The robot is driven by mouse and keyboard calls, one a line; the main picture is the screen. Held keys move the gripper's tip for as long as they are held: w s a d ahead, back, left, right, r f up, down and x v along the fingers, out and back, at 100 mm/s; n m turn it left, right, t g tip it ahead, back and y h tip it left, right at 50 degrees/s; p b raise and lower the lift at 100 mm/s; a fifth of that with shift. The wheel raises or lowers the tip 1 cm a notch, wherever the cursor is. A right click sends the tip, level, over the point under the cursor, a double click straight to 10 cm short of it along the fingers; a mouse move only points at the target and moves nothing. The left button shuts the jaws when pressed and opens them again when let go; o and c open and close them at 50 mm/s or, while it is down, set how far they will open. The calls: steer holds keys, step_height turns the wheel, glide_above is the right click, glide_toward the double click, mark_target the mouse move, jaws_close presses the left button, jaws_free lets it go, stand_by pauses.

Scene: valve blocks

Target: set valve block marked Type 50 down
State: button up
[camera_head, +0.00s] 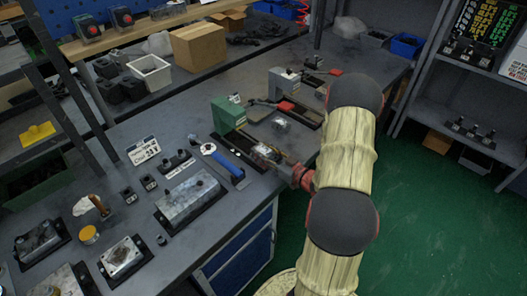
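My gripper (272,154) is at the front edge of the grey workbench, at the end of my arm with its red wrist. A small silvery block (264,150) is at its fingertips, over or on a dark rail (238,152) in front of a green block (228,114). The fingers are too small and too much overlapped to show whether they are shut on it. Another small silvery block (281,123) lies just behind. No Type 50 marking is readable on either block.
A blue-handled tool (222,163) lies left of my gripper. Metal cases (190,199) and small dark blocks fill the bench's left part. A red-handled vise-like fixture (286,106) stands behind. A cardboard box (199,46) and white bin (150,73) are farther back. A shelf stands at right.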

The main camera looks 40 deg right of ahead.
steer(key=o, duration=0.3)
steer(key=shift+o, duration=0.2)
